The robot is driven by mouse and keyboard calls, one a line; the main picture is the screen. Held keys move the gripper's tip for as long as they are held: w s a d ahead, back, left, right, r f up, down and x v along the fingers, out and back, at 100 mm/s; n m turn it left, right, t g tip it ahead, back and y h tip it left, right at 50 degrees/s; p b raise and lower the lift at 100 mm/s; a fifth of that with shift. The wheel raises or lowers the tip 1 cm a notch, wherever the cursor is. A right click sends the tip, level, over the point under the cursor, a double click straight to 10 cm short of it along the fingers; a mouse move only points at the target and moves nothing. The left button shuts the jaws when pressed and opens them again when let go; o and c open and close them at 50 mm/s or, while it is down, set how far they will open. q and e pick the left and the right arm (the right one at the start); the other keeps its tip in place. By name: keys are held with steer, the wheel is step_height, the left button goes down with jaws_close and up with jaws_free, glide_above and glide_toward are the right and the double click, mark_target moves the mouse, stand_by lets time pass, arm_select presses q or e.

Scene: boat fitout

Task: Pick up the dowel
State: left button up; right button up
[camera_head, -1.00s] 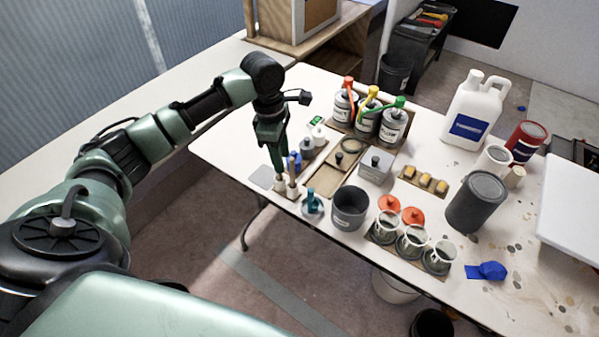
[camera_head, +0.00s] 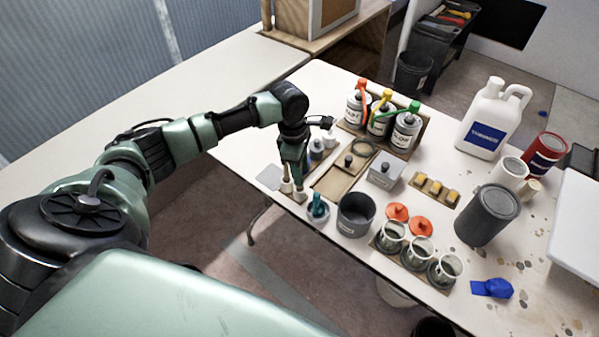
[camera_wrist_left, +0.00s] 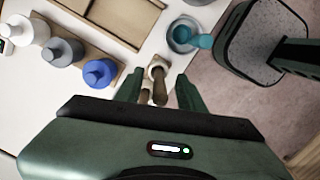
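Two slim brown wooden rods with pale lower ends stand at the near left edge of the white table, and I cannot tell for certain which is the dowel. In the left wrist view one rod (camera_wrist_left: 160,92) lies between the fingers, with the other close to its left. My left gripper (camera_wrist_left: 158,88) is open, its fingers on either side of them with gaps showing. In the head view my left gripper (camera_head: 292,172) points down over the rods, partly hiding them; their pale ends (camera_head: 299,196) show below it. My right gripper is not in view.
A cup with a teal-handled tool (camera_head: 318,209) and a dark grey pot (camera_head: 355,214) stand close to the right. Small bottles, including a blue one (camera_wrist_left: 99,73), and a wooden tray (camera_head: 333,183) are behind. The table edge is close by.

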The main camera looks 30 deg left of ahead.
arm_select(q)
steer(key=shift+f, duration=0.1)
jaws_close()
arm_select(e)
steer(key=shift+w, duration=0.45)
